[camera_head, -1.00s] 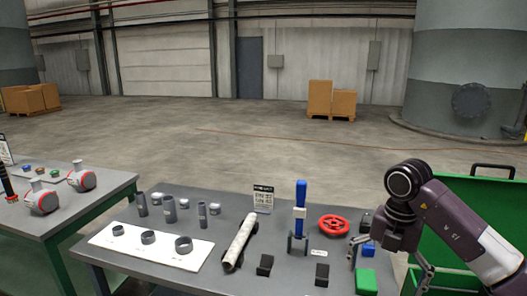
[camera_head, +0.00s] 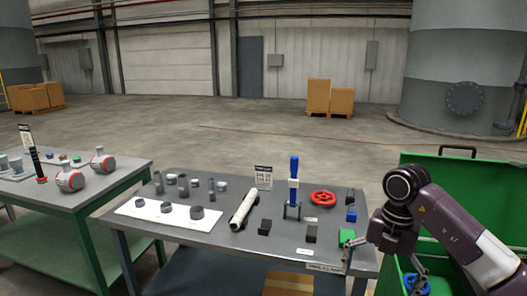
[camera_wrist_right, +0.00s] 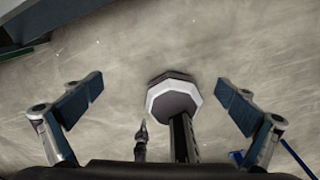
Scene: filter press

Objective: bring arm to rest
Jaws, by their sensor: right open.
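My right arm comes in from the right in the head view, bent over the table's right end and the green bin. Its gripper (camera_head: 383,264) points down, fingers apart, and partly overlaps the table's front right corner. In the right wrist view the gripper (camera_wrist_right: 160,104) is open, with both padded fingers wide apart. Bare concrete floor (camera_wrist_right: 120,60) shows beyond them. A pale octagonal piece on a dark post (camera_wrist_right: 173,98) shows between the fingers; I cannot tell what it is. My left gripper is not in view.
The open green bin (camera_head: 480,190) stands right, with a blue wheel (camera_head: 416,283) inside. A second table (camera_head: 105,190) stands left.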

